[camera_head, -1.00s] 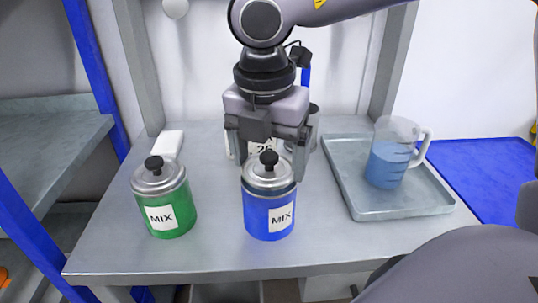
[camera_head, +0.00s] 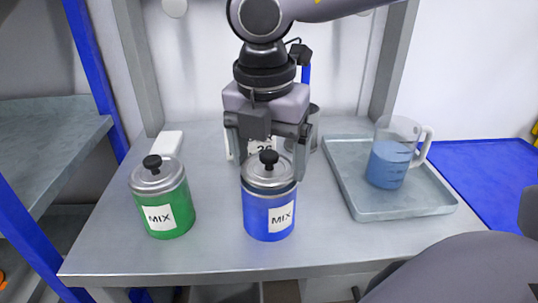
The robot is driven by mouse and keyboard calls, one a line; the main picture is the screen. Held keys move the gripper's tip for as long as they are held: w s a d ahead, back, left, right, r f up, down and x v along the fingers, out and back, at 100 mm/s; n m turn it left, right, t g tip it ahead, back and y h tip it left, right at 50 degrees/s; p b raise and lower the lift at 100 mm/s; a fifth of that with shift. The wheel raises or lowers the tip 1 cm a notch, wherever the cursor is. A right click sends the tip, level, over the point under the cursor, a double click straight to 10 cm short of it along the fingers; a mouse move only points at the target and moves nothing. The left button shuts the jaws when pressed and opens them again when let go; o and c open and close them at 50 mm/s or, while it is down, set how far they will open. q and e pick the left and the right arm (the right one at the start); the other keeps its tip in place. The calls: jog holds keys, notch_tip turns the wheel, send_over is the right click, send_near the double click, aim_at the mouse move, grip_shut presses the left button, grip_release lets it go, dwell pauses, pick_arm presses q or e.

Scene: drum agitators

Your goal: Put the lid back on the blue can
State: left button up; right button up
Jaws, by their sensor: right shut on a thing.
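The blue can (camera_head: 268,216) with a white MIX label stands upright at the front middle of the grey table. Its silver lid (camera_head: 266,178) with a black knob is on the can's top and looks level. I cannot tell whether it is fully seated. My right gripper (camera_head: 269,158) comes down from above with one finger on each side of the lid, shut on it. The fingertips are partly hidden by the lid. My left gripper is not in view.
A green MIX can (camera_head: 164,212) with its lid on stands to the left. A grey tray (camera_head: 400,207) with a jug of blue liquid (camera_head: 390,160) is at the right. A white block (camera_head: 168,142) and a partly hidden grey container (camera_head: 314,128) stand behind.

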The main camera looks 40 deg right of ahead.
dwell(0.3)
jog(key=o, duration=0.8)
jog(key=shift+r+p, duration=1.75)
jog(key=shift+r, duration=1.8)
grip_shut()
